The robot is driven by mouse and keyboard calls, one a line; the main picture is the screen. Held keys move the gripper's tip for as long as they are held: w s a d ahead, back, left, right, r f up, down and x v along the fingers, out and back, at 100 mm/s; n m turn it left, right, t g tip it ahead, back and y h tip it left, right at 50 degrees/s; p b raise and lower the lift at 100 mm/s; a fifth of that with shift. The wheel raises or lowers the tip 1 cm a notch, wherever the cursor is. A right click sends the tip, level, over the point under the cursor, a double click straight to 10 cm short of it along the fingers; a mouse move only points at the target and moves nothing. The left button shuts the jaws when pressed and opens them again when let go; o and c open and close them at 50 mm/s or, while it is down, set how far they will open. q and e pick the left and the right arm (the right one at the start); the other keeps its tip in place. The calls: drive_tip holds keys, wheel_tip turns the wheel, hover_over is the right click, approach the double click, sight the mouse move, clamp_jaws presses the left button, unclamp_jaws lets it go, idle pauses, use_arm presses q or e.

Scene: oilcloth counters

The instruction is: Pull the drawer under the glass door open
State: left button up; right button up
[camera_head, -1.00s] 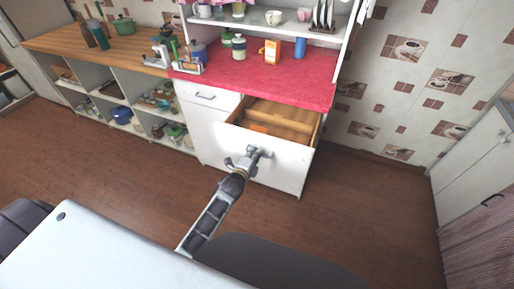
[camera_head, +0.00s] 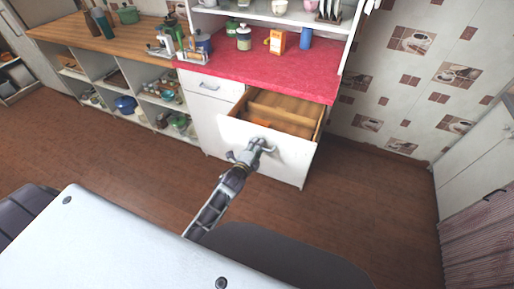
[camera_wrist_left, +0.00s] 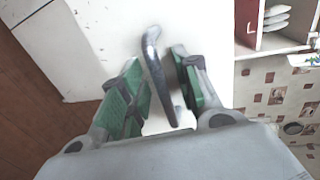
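The drawer (camera_head: 292,157) under the right part of the red counter is pulled out, and its wooden inside shows in the head view. Its white front fills much of the wrist view (camera_wrist_left: 105,40). Its dark metal handle (camera_wrist_left: 152,52) runs between the green-padded fingers of my left gripper (camera_wrist_left: 160,88). In the head view my left gripper (camera_head: 260,148) is at the drawer front and hides most of the handle. My right gripper is not in view. No glass door can be made out.
A shut drawer (camera_head: 209,86) with its own handle is to the left. The red counter (camera_head: 245,68) above holds jars, an orange box (camera_head: 277,41) and a blue cup (camera_head: 306,38). Open shelves (camera_head: 125,90) stand at left. The brown floor (camera_head: 110,160) before the cabinet is clear.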

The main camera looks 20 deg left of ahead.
use_arm(q)
drive_tip(key=v, duration=1.2)
idle(0.7)
idle(0.8)
drive_tip(key=s+f+n+g, duration=0.3)
drive_tip(key=s+f+n, duration=0.25)
drive_tip(key=f, duration=0.55)
drive_tip(key=s+f+n+g, duration=0.2)
drive_tip(key=s+f+n, duration=0.3)
drive_tip(key=f, duration=0.6)
drive_tip(key=s+f+n+g, duration=0.3)
drive_tip(key=s+f, duration=0.4)
drive_tip(key=f, duration=0.3)
drive_tip(key=s+a+f+n+g, duration=0.1)
drive_tip(key=s+f+g, duration=0.1)
drive_tip(key=s+f, duration=0.7)
drive_tip(key=s+a+f+n+g, duration=0.1)
drive_tip(key=s+f+g, duration=0.25)
drive_tip(key=s, duration=0.85)
drive_tip(key=s+a+f+n+g, duration=0.1)
drive_tip(key=s+f+g, duration=0.1)
drive_tip(key=s+f, duration=0.7)
drive_tip(key=w+a+r+t, duration=0.1)
drive_tip(key=w, duration=0.6)
drive_tip(key=shift+r+y, duration=0.2)
drive_tip(key=shift+y, duration=0.1)
